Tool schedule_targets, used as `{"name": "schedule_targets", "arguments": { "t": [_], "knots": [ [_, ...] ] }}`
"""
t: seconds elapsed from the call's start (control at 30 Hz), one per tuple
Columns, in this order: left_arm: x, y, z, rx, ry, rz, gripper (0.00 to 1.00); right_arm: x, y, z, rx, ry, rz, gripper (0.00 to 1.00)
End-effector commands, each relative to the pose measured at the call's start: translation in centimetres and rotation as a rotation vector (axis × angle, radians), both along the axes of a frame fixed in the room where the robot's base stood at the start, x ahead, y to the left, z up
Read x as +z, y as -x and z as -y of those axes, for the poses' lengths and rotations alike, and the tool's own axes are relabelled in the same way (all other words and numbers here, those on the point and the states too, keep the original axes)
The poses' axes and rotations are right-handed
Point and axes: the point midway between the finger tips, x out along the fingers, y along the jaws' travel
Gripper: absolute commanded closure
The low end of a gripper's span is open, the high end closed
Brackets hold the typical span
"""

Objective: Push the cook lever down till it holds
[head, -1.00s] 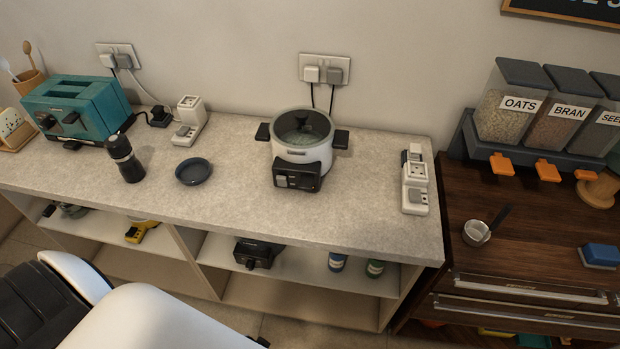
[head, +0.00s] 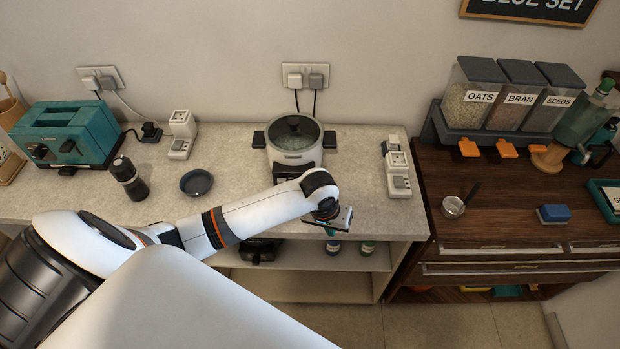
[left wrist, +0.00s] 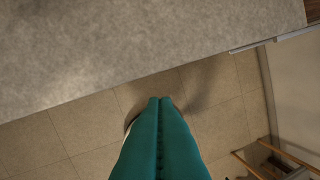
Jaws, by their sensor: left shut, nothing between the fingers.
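The white cooker (head: 293,152) with a glass lid and black side handles stands on the counter against the wall in the head view. Its black front panel (head: 289,169) is partly covered by my left arm, and the cook lever cannot be made out. My left gripper (head: 331,231) is in front of the cooker and slightly to its right, near the counter's front edge, apart from the cooker. In the left wrist view its teal fingers (left wrist: 160,101) are shut with nothing between them, and the tips point over the floor by the counter edge. My right gripper is not in view.
A white socket block (head: 398,172) is right of the cooker. A blue dish (head: 196,183), a dark grinder (head: 128,178) and a teal toaster (head: 68,134) are to the left. The grey counter (head: 232,160) is bare between dish and cooker. A wooden drawer unit (head: 500,215) adjoins on the right.

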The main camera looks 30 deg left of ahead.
Motion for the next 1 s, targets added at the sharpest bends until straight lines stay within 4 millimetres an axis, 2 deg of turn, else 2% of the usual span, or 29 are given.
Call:
{"name": "schedule_targets", "arguments": {
  "t": [0.03,0.2,0.4,0.6,1.0],
  "knots": [
    [1.7,-1.6,-1.7,0.059,-0.026,-0.014,1.0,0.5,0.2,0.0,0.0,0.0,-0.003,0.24],
    [5.3,-5.0,-6.7,0.305,-0.07,-0.072,1.0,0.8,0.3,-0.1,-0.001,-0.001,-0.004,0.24],
    [8.6,-7.0,-11.0,0.524,-0.094,-0.102,1.0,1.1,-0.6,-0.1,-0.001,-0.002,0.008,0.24],
    [9.7,-7.5,-12.4,0.602,-0.098,-0.112,1.0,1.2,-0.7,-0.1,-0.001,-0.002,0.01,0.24],
    [9.3,-7.5,-12.4,0.603,-0.097,-0.114,1.0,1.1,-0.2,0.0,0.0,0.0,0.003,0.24]
  ]
}}
